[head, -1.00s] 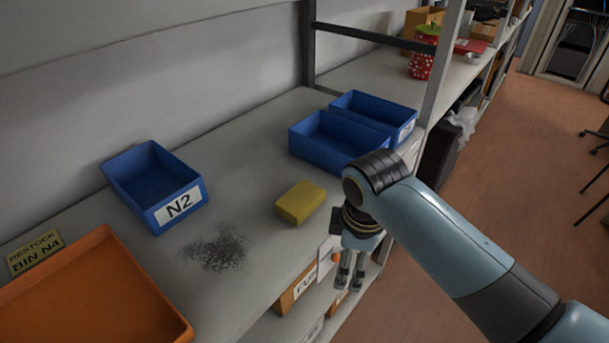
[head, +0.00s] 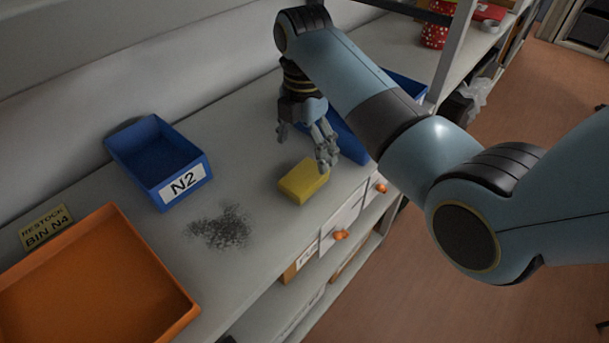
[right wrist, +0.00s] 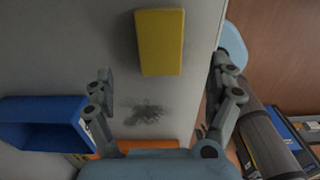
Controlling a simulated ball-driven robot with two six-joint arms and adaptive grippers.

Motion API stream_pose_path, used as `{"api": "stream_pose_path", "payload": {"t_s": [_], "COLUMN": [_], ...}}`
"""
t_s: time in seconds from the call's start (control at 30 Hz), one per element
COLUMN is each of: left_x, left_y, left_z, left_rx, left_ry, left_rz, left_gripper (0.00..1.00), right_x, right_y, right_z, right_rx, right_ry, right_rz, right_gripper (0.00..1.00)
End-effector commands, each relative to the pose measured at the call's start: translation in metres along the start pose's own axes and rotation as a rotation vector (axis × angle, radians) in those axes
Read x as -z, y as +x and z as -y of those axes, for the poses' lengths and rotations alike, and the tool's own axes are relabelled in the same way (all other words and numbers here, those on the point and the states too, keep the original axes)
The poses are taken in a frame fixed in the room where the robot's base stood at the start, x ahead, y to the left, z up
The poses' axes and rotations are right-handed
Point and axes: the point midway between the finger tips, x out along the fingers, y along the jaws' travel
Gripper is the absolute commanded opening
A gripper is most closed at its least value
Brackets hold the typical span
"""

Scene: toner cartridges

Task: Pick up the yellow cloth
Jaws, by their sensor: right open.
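The yellow cloth (head: 303,181) is a folded, block-like piece lying on the grey shelf top near its front edge. In the right wrist view the yellow cloth (right wrist: 160,42) lies ahead of the fingers, near the top of the picture. My right gripper (head: 305,150) is above and just behind the cloth in the head view, fingers pointing down. In the right wrist view my right gripper (right wrist: 165,85) is open, its two fingers wide apart with nothing between them. One fingertip overlaps the cloth's edge in the head view; I cannot tell whether it touches. My left gripper is not in view.
A blue bin labelled N2 (head: 158,165) stands left of the cloth. An orange tray (head: 95,285) is at the lower left, beside a restock sign (head: 46,226). A dark smudge (head: 222,228) marks the shelf. Blue bins (head: 347,140) stand partly hidden behind my right arm.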

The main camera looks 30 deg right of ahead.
Motion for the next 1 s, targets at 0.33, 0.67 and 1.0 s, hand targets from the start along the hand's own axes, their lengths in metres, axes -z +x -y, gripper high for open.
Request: {"api": "stream_pose_path", "payload": {"t_s": [0.33, 0.67, 1.0], "left_x": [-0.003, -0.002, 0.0], "left_y": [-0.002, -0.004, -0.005], "left_z": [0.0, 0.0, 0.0], "left_rx": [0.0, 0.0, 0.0], "left_ry": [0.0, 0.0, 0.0], "left_rz": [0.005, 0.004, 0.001], "left_gripper": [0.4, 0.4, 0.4], "right_x": [0.0, 0.0, 0.0], "right_y": [0.04, 0.083, 0.084], "right_z": [0.001, 0.0, 0.0], "right_rx": [0.001, -0.001, -0.003], "right_ry": [0.003, 0.004, 0.005], "right_rz": [0.0, 0.001, 0.002], "right_gripper": [0.89, 0.89, 0.74]}}
